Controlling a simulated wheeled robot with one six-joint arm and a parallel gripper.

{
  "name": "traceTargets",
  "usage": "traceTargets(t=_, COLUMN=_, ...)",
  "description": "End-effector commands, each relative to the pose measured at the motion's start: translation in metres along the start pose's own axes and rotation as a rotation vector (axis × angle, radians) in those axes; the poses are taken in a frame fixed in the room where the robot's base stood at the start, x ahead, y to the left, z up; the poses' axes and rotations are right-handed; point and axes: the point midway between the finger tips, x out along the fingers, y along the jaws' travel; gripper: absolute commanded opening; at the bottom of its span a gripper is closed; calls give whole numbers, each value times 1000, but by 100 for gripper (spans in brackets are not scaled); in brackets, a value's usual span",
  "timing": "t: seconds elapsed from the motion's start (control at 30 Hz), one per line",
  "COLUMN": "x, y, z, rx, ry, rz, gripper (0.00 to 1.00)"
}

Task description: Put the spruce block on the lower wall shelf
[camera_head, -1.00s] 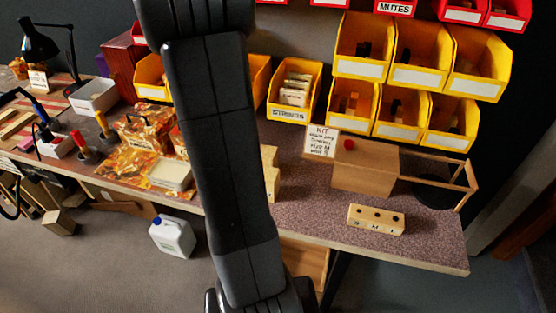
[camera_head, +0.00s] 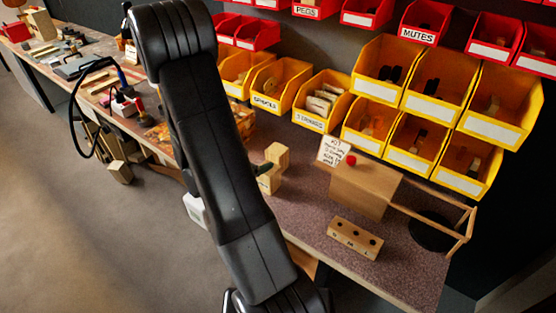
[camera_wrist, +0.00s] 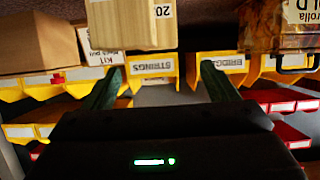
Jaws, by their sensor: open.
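A pale wooden block, probably the spruce block (camera_wrist: 130,24), shows at the top of the wrist view, with a label reading "20" on its side. That view looks upside down. In the head view pale blocks (camera_head: 277,154) stand on the bench just right of my arm, partly hidden by it; I cannot tell for certain which is spruce. My gripper (camera_wrist: 158,88) is open and empty, its two dark fingers spread apart on either side of the block's position in the picture. I cannot identify the lower wall shelf.
Yellow bins (camera_head: 322,100) line the back of the bench, with red bins (camera_head: 425,22) above. A kit card (camera_head: 335,152), a wooden box (camera_head: 365,188), a holed block (camera_head: 355,238) and a wooden frame (camera_head: 458,225) occupy the right end. Open floor (camera_head: 90,235) lies left.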

Motion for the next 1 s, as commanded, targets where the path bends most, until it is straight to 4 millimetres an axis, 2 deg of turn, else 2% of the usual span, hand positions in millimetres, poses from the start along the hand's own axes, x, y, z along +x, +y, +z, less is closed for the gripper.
traceTargets(t=0.03, x=12, y=1, z=0, rx=2, ry=0, rz=5, gripper=80)
traceTargets(t=0.2, x=38, y=0, z=-1, rx=3, ry=0, rz=2, gripper=80)
traceTargets(t=0.43, x=55, y=1, z=-3, rx=2, ry=-1, rz=1, gripper=80)
traceTargets(t=0.7, x=92, y=3, z=-9, rx=2, ry=-2, rz=0, gripper=80)
traceTargets(t=1.0, x=99, y=2, z=-9, rx=2, ry=-2, rz=-2, gripper=80)
